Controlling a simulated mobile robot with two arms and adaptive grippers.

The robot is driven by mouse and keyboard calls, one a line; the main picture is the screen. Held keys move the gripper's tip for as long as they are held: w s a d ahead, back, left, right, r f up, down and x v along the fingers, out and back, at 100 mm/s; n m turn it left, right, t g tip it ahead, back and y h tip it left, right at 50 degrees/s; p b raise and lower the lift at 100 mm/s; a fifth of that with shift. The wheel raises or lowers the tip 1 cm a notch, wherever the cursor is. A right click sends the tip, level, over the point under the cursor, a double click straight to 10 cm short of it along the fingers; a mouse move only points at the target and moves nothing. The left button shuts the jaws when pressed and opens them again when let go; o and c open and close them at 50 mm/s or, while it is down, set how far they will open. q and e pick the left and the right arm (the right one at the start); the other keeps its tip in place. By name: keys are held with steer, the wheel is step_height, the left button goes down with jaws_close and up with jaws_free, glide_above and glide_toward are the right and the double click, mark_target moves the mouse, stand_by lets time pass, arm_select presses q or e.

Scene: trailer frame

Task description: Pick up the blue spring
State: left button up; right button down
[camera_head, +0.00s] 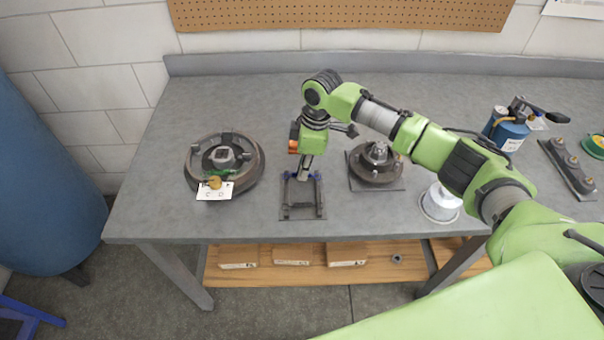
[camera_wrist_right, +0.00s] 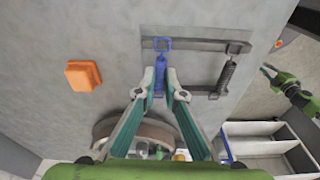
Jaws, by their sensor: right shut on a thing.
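My right gripper (camera_head: 303,178) points down over the dark metal frame (camera_head: 303,212) on the grey workbench. In the wrist view its fingertips (camera_wrist_right: 160,90) are shut on the blue spring (camera_wrist_right: 160,66). The spring's upper loop overlaps the frame's top bar (camera_wrist_right: 200,46); I cannot tell whether it still touches it. In the head view the gripper mostly hides the spring, with small blue parts showing beside the fingers. A dark spring (camera_wrist_right: 227,74) spans the frame's other side. A green arm part, apparently my left gripper (camera_wrist_right: 285,84), shows at the right of the wrist view.
A round drum part (camera_head: 250,182) with a white tag stands left of the frame. A hub on a plate (camera_head: 376,182) stands to its right, then a white container (camera_head: 440,203) and a blue canister (camera_head: 507,132). An orange block (camera_wrist_right: 83,75) lies near the frame.

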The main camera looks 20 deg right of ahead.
steer(key=shift+r+b, duration=0.35)
steer(key=shift+r, duration=0.2)
steer(key=s+r+p, duration=0.2)
steer(key=s+r, duration=1.2)
steer(key=r, duration=0.1)
steer(key=shift+a, duration=0.4)
steer(key=shift+w+a, duration=0.1)
